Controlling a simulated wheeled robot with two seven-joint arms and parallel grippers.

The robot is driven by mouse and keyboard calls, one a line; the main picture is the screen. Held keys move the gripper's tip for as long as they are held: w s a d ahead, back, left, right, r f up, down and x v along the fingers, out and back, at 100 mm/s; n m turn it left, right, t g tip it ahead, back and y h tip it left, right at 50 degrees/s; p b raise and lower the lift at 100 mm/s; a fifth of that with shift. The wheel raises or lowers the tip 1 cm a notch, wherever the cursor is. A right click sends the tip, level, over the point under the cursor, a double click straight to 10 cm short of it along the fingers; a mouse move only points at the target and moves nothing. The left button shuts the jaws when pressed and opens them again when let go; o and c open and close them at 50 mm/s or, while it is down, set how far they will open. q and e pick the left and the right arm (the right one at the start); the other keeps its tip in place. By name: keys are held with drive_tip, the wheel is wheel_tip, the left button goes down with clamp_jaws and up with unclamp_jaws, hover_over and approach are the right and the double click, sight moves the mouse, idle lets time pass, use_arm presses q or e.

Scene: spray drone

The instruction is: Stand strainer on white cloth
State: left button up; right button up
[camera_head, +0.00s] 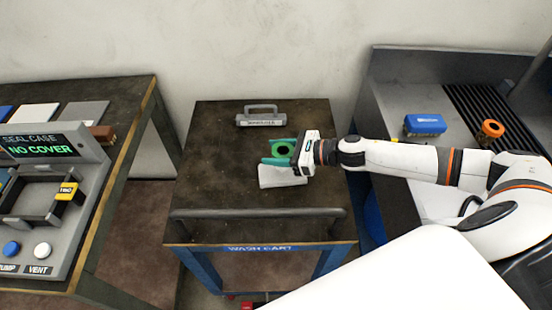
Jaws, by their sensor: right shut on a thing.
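The strainer (281,150) is a green ring-shaped piece with a dark centre, in the head view near the middle of the wash cart. My right gripper (280,153) reaches in from the right and is shut on the strainer, holding it over the back part of the white cloth (282,178). The cloth is a small pale patch lying on the cart's dark top. I cannot tell whether the strainer touches the cloth. My left gripper is not in view.
The wash cart (215,150) has a grey handle bar along its front. A grey handled block (260,118) lies behind the cloth. A sink bench at right holds a blue brush (425,124) and an orange ring (491,129). A seal-case station (45,150) stands at left.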

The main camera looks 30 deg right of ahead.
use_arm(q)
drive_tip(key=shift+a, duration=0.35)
use_arm(e)
drive_tip(key=shift+f, duration=1.3)
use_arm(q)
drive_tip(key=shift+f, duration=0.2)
use_arm(e)
drive_tip(key=shift+f, duration=0.1)
drive_tip(key=shift+f+b, duration=0.15)
drive_tip(key=shift+b, duration=0.15)
drive_tip(key=o, duration=0.9)
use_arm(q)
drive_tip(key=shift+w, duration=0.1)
use_arm(e)
drive_tip(key=shift+o, duration=0.2)
